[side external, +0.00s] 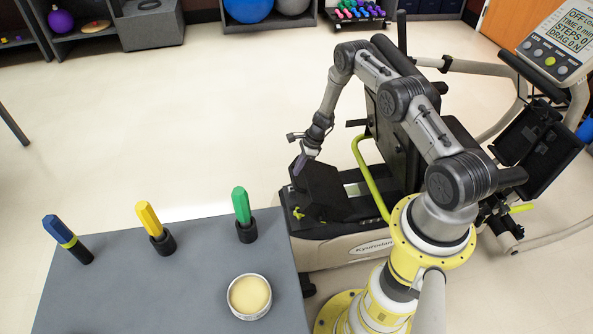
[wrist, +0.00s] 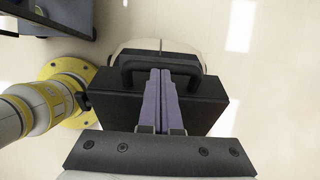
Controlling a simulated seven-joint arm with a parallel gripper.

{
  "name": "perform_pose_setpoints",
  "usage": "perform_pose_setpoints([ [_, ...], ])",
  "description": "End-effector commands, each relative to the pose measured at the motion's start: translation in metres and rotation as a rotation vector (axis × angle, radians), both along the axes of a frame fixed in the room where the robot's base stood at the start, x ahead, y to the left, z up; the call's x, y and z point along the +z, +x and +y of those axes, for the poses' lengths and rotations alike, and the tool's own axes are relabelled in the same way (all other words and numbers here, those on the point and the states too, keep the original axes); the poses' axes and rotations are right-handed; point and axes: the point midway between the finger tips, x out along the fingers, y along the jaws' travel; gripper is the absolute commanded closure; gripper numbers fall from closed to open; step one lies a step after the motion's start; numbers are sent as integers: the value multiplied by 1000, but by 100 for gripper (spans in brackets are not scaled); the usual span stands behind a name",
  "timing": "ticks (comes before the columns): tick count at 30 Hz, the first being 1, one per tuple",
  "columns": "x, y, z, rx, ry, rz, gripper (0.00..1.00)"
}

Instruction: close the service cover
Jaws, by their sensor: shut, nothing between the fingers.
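The service cover (side external: 322,188) is a dark, block-like part at the rear of the stepper's base. It stands tilted up, with a dark opening and a small yellow-green part (side external: 298,213) showing at its lower left. My gripper (side external: 299,166) is at the cover's upper left edge. In the wrist view the cover (wrist: 207,97) has a black arched handle (wrist: 128,72). My purple fingers are together with nothing between them, and the gripper (wrist: 160,72) overlaps the cover and the middle of the handle. I cannot tell whether they touch.
The stepper's base (side external: 350,250) and green-yellow rail (side external: 370,175) are beside the cover. A grey table (side external: 180,290) at the front left holds blue, yellow and green handled tools in dark holders and a round tin (side external: 250,296). Open floor lies behind the table.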

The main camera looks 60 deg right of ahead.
Motion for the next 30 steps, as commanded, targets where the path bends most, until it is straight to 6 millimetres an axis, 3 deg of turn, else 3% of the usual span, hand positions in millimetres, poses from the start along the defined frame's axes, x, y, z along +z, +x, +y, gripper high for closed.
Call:
perform_pose_setpoints([
  [6,-11,3,3,0,-1,-1,100],
  [22,-16,8,8,1,-1,-1,100],
  [30,-44,28,30,3,1,1,100],
])
